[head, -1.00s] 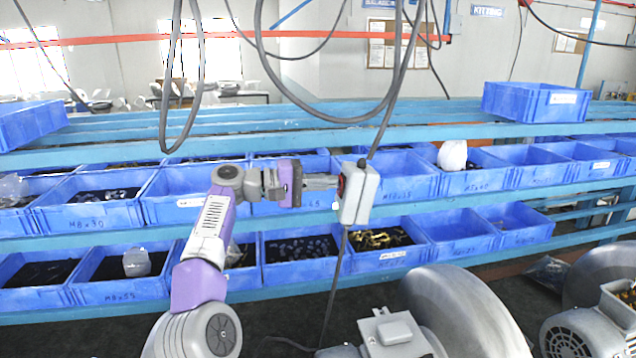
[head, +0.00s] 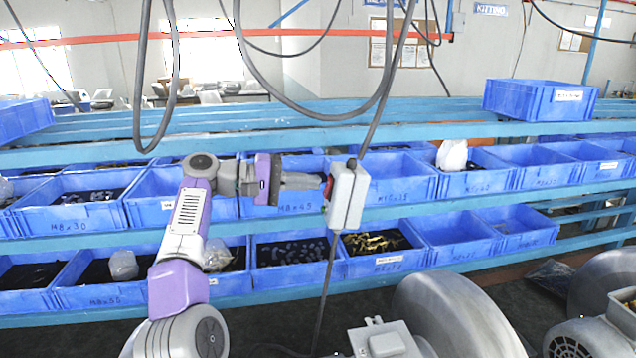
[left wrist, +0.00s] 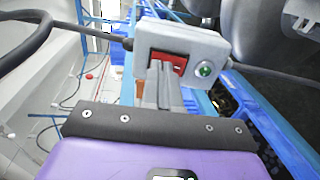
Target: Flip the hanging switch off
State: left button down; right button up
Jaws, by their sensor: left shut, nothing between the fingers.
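The hanging switch is a light grey box (head: 348,195) on a dark cable, in front of the shelves in the head view. The cable runs up from its top and down from its bottom. In the left wrist view the switch box (left wrist: 183,50) shows a red rocker (left wrist: 168,62) in a dark frame and a green round light (left wrist: 205,69). My left gripper (head: 324,184) is shut and empty. Its fingertips are at the red rocker on the box's left side and hide part of it. They look to be touching it, or very close. My right gripper is not in view.
Blue shelves with several blue bins (head: 292,264) of parts stand behind the switch. Thick grey cable loops (head: 300,108) hang above my left arm. Grey blowers (head: 455,315) stand at the lower right.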

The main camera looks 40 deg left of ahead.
pick_arm(q)
jog(key=v, duration=0.6)
jog(key=shift+s+d, duration=0.1)
jog(key=shift+d, duration=0.1)
jog(key=shift+s+r, duration=0.1)
jog(key=shift+s, duration=0.05)
